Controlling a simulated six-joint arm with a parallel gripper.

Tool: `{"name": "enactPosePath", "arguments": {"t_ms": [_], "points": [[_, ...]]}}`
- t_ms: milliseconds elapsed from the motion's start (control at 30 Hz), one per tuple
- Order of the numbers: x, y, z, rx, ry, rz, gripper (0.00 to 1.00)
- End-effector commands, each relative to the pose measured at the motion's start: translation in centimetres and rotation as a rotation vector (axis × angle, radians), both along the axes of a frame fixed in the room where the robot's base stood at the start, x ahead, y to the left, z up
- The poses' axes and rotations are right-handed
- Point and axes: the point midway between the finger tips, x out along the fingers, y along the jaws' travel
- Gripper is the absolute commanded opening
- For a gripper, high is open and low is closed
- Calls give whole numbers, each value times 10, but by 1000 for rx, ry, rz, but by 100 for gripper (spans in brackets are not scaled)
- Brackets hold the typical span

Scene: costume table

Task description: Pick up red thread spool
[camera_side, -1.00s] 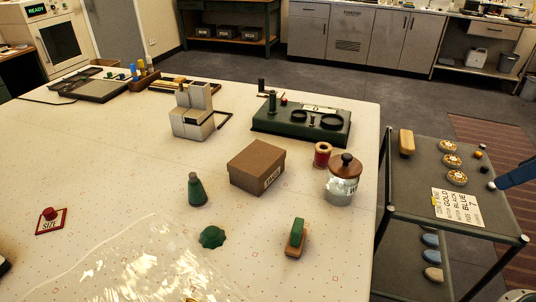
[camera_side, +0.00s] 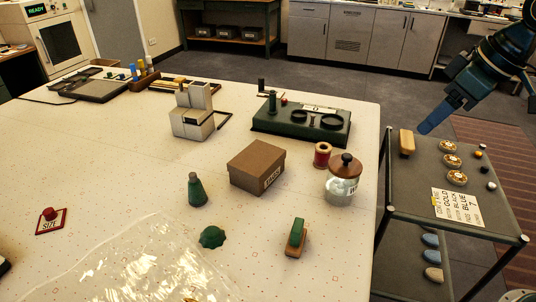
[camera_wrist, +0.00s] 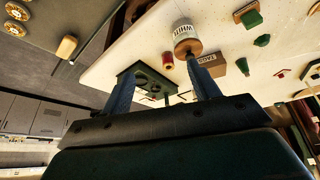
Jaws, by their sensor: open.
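In the wrist view the spool (camera_wrist: 166,62) shows small and far off, between my fingers. My gripper (camera_wrist: 160,66) is open and empty, with its two blue fingers spread apart. In the side view my gripper (camera_side: 436,118) is raised at the right, above the back of the grey trolley, well right of the spool.
A green machine (camera_side: 300,122) stands behind the spool. The grey trolley (camera_side: 400,190) right of the table carries a tan block (camera_side: 406,142), several round tins and a note.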

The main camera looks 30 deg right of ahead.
Motion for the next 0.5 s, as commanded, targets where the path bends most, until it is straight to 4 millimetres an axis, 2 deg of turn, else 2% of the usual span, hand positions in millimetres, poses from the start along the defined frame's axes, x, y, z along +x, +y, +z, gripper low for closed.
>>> {"name": "enactPosePath", "arguments": {"t_ms": [100, 267, 500], "points": [[30, 5, -6, -2, 13, 55, 61], [67, 12, -17, -3, 23, 130, 61], [121, 23, -42, 1, 36, 238, 61]]}}
